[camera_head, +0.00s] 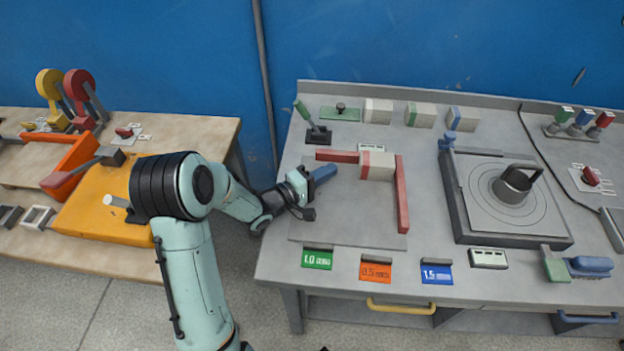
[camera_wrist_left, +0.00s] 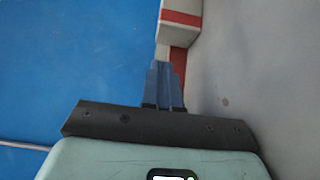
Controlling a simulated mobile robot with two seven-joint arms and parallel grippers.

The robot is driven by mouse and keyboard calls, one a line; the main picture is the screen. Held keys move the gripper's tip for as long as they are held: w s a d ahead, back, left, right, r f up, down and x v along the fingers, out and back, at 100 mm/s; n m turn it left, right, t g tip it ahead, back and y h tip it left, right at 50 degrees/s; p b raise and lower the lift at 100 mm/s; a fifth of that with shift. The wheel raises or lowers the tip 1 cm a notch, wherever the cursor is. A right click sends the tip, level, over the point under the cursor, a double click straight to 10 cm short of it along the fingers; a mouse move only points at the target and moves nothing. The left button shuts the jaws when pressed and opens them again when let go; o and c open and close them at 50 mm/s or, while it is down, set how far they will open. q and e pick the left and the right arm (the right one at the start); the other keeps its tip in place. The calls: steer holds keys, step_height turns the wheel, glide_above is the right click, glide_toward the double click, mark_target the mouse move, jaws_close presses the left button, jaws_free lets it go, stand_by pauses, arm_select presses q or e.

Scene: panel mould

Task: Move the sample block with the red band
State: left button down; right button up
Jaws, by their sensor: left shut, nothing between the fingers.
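The sample block with the red band (camera_head: 377,165) is pale. It sits on a grey plate at the inner corner of the red L-shaped fence (camera_head: 403,205). In the left wrist view the banded block (camera_wrist_left: 180,20) is at the top, beyond the fingertips. My left gripper (camera_head: 326,172) is just left of the block, over the plate's left part, its blue fingers pointing right towards it. The fingers are together and empty; they also show shut in the wrist view (camera_wrist_left: 164,68). A gap separates them from the block in the head view. My right gripper is not in view.
Several other pale blocks stand along the back edge, including a green-banded (camera_head: 420,115) and a blue-banded one (camera_head: 463,119). A green-handled lever (camera_head: 318,132) stands behind my gripper. A round-plate device (camera_head: 508,195) is at right. The grey plate's front (camera_head: 345,222) is clear.

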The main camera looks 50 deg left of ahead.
mark_target(365, 167)
arm_select(q)
steer(key=w+d, duration=0.2)
steer(key=w, duration=0.1)
steer(key=shift+w+d, duration=0.15)
steer(key=shift+w, duration=0.1)
steer(key=shift+w+d, duration=0.4)
steer(key=shift+d, duration=0.15)
steer(key=shift+w+d, duration=0.55)
steer(key=shift+d, duration=0.25)
steer(key=shift+d+r, duration=0.1)
